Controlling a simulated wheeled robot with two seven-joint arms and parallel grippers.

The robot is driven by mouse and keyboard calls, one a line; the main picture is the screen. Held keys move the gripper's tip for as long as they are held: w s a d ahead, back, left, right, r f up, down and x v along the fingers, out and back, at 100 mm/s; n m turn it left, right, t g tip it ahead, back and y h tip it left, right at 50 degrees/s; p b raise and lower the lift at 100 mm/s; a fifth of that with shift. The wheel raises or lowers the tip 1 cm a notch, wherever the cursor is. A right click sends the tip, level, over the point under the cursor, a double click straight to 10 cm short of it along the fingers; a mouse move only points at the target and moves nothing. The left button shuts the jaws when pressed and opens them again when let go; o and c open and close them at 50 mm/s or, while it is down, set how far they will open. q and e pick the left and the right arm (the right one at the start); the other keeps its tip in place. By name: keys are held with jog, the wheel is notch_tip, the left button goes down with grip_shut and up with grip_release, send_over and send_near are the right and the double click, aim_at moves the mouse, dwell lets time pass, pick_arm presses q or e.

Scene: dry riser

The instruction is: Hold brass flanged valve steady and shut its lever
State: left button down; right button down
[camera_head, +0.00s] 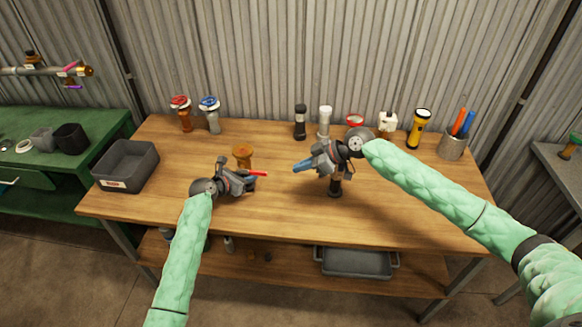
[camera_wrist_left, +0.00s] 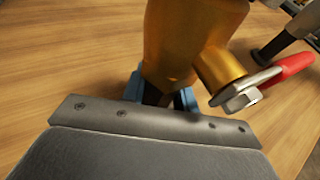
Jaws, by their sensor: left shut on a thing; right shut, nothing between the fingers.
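The brass flanged valve (camera_head: 243,153) stands upright on the wooden bench, left of centre. Its body (camera_wrist_left: 185,45) fills the upper middle of the left wrist view. Its red lever (camera_head: 257,173) sticks out to the right from a side stem; the lever (camera_wrist_left: 288,67) and a metal nut also show in the left wrist view. My left gripper (camera_head: 250,182) is shut on the valve body, low down; its blue fingers show at both sides. My right gripper (camera_head: 301,166) is shut and empty, a short gap to the right of the lever's tip.
A dark, partly hidden piece (camera_head: 335,187) stands below my right gripper. Several valves and bottles line the bench's back, with a yellow flashlight (camera_head: 418,128) and a pen cup (camera_head: 453,146). A grey bin (camera_head: 126,165) is at left. The bench front is clear.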

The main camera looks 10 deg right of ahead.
pick_arm(q)
jog(key=shift+s+d+f, duration=0.1)
jog(key=shift+f, duration=0.1)
jog(key=c, duration=1)
grip_release()
jog(key=shift+r, duration=0.1)
